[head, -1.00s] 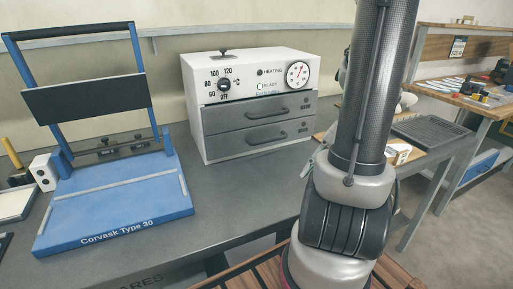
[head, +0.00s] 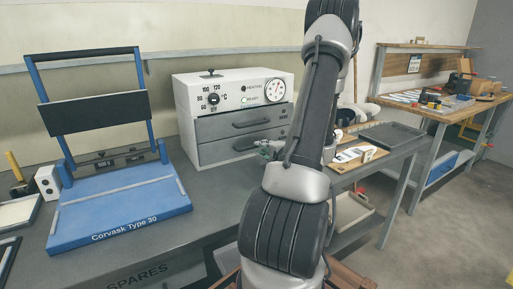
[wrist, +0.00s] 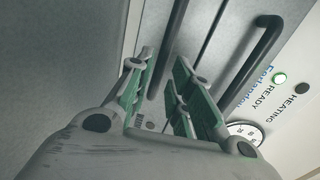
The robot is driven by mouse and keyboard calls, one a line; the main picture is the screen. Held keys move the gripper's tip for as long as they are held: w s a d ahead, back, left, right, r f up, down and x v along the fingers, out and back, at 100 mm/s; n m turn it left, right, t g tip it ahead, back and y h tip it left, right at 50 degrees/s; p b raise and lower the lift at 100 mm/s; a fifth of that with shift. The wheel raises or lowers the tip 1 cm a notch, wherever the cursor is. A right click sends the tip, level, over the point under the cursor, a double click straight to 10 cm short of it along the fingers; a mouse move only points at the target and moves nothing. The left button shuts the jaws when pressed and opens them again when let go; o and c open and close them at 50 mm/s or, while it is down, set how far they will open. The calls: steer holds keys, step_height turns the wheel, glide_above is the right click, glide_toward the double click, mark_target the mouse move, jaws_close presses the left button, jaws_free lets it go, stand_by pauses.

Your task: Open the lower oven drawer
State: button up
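The white oven (head: 190,95) stands on the grey bench with two grey drawers, both shut. The lower drawer (head: 215,153) has a dark bar handle, partly behind my gripper in the head view. My gripper (head: 265,148) is at the right part of the lower drawer front. In the wrist view my gripper (wrist: 158,88) is open, with green finger pads on either side of the near end of the lower handle (wrist: 172,45). I cannot tell whether the pads touch it. The upper handle (wrist: 256,60) lies to the right of the fingers.
The upper drawer (head: 215,128) is just above. A green light (wrist: 280,78) glows beside READY. A blue press (head: 120,205) stands at the left of the bench, with free bench top before the oven. A side table (head: 400,133) stands right.

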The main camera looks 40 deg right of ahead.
steer(key=x, duration=0.4)
steer(key=shift+w, duration=0.1)
jaws_close()
